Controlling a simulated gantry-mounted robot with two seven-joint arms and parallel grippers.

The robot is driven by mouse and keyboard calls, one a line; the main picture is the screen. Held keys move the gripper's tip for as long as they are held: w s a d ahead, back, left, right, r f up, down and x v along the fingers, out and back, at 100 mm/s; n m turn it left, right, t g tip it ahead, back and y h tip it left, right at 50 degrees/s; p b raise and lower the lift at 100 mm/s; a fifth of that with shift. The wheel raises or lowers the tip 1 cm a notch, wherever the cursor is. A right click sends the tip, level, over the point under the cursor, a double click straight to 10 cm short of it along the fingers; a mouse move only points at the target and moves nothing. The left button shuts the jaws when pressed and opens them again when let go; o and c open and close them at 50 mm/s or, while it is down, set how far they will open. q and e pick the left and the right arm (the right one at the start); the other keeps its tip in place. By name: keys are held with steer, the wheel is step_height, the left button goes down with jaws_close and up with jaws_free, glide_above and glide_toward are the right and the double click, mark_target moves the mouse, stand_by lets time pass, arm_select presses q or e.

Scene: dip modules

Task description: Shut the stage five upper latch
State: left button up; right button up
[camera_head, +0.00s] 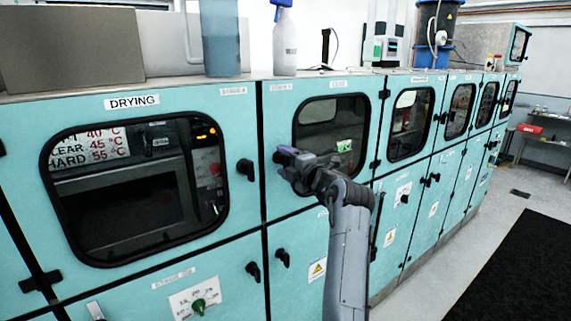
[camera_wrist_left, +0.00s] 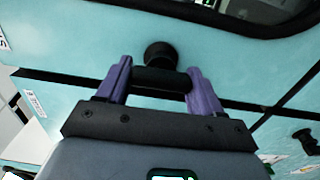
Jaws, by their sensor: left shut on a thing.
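The stage five upper latch is a black round knob (camera_wrist_left: 160,55) with a short dark lever (camera_wrist_left: 160,79), seen in the left wrist view. My left gripper (camera_wrist_left: 160,82) has its purple fingers shut on the two sides of the lever. In the head view my left gripper (camera_head: 284,155) is at the left edge of the windowed upper door (camera_head: 300,190) and largely hides the latch. The door looks about flush with the cabinet front. I cannot tell how far the latch is turned. My right gripper is not in view.
The DRYING door (camera_head: 140,105) on the left has a similar black latch (camera_head: 246,169). A lower black latch (camera_head: 282,257) sits below my left gripper. A white spray bottle (camera_head: 284,45) stands on the cabinet top. The floor by the dark mat (camera_head: 510,265) is clear.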

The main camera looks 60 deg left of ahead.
arm_select(q)
steer(key=o, duration=1)
steer(key=shift+c, duration=0.2)
steer(key=shift+d, duration=0.1)
steer(key=d, duration=1)
steer(key=shift+w+d, duration=0.3)
steer(key=shift+w, duration=0.05)
